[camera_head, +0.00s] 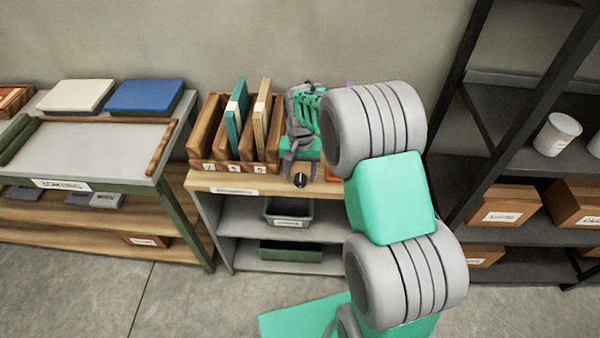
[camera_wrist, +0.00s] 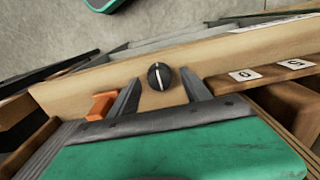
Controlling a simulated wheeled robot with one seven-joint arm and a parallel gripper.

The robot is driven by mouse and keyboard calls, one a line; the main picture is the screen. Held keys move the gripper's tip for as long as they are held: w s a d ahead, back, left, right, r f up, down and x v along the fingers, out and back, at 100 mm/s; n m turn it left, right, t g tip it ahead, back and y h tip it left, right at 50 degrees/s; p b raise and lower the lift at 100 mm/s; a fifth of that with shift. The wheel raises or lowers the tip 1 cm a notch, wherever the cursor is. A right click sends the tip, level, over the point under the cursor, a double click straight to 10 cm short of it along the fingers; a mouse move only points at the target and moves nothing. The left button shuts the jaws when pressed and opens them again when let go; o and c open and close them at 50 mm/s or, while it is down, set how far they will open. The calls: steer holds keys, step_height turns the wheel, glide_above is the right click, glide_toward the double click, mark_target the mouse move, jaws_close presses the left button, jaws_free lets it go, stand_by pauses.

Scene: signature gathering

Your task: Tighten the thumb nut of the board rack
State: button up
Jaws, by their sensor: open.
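The thumb nut (camera_wrist: 160,76) is a round black knob with a white line across it. In the wrist view it shows just beyond and between the fingertips of my gripper (camera_wrist: 160,88). The gripper is open, with one finger on each side of the knob; I cannot tell whether either finger touches it. In the head view the knob (camera_head: 300,180) shows at the front edge of the wooden bench top, below my gripper (camera_head: 291,168). The board rack (camera_head: 212,130) is wooden with numbered slots, holding a teal board (camera_head: 237,117) and tan boards (camera_head: 262,118).
An orange thing (camera_wrist: 101,105) lies beside the left finger in the wrist view. A table (camera_head: 110,135) with a blue pad and a cream pad stands at left. A dark shelf (camera_head: 480,165) with cartons stands at right. Bins sit below the bench.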

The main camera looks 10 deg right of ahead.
mark_target(300, 177)
step_height(300, 177, up, 8)
steer(key=shift+f+b, duration=0.1)
steer(key=shift+b, duration=0.35)
